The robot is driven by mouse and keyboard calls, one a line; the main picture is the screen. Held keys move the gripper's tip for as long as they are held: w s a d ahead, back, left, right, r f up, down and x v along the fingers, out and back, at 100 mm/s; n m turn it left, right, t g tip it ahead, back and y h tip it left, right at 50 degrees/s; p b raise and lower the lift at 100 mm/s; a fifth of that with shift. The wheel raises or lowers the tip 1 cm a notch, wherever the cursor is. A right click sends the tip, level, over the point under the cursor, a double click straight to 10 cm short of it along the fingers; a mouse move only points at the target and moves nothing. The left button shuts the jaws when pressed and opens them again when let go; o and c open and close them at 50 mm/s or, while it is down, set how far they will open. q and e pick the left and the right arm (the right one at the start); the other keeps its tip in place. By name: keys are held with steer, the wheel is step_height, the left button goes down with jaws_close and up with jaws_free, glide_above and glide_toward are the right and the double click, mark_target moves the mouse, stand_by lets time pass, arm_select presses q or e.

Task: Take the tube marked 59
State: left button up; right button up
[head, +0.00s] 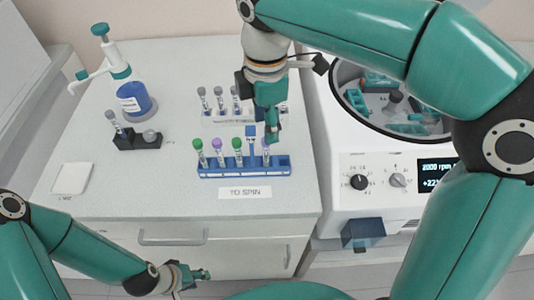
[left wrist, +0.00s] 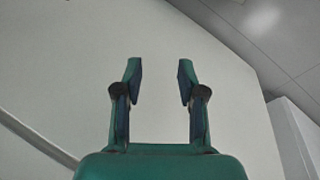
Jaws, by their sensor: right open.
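A blue rack (head: 242,168) stands on the bench behind a "TO SPIN" label. I cannot read the number 59 on any tube. My right gripper (head: 272,132) is open, pointing down just above the right part of the rack, partly hiding the tubes there. My left gripper (head: 198,274) is low in front of the bench; the left wrist view shows its fingers (left wrist: 159,70) open and empty.
Grey-capped tubes (head: 219,98) stand in a row behind the blue rack. A black holder (head: 138,136), a dispenser bottle (head: 136,98) and a white pad (head: 73,179) are at left. An open centrifuge (head: 370,205) stands at right.

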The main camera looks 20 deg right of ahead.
mark_target(266, 156)
step_height(266, 156, down, 6)
steer(key=shift+r, duration=0.1)
stand_by(0.4)
steer(key=c, duration=0.9)
